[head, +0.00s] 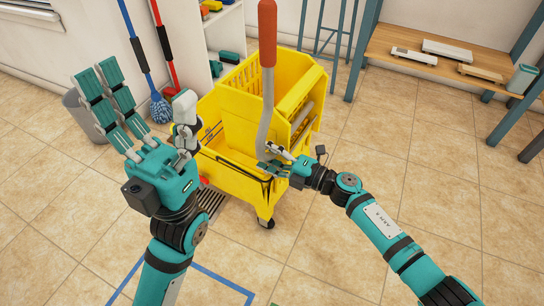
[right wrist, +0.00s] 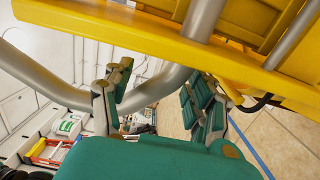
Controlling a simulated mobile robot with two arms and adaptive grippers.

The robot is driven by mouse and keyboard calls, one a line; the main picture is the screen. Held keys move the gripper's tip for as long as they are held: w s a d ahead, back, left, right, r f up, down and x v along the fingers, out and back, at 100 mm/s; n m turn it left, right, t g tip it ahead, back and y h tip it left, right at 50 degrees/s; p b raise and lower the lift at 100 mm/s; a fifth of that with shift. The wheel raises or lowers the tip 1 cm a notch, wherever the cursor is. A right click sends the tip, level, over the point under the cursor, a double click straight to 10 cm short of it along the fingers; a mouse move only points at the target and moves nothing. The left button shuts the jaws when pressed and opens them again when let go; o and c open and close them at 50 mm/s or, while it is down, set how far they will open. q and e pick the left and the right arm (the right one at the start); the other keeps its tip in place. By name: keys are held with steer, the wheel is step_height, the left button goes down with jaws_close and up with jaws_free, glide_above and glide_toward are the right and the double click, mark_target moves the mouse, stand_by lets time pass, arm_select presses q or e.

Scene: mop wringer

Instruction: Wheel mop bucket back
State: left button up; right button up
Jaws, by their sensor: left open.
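The yellow mop bucket (head: 235,178) with its yellow wringer (head: 255,100) stands on the tiled floor in the middle of the head view. The wringer's grey lever (head: 265,110) rises to a red grip (head: 267,35). My left gripper (head: 145,95) is open at the bucket's left, its fingers spread wide and empty. My right gripper (head: 272,160) is at the lower bend of the lever. In the right wrist view its fingers (right wrist: 160,90) are spread apart, with the grey lever tube (right wrist: 150,92) crossing between them under the yellow rim; whether they touch it is unclear.
A blue floor outline (head: 222,284) lies at the bottom. A floor grate (head: 212,200) is by the bucket. A blue mop (head: 160,108), a grey bin (head: 82,115) and a white shelf (head: 222,30) stand behind. A wooden bench (head: 430,65) is at right. Right floor is clear.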

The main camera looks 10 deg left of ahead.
jaws_close()
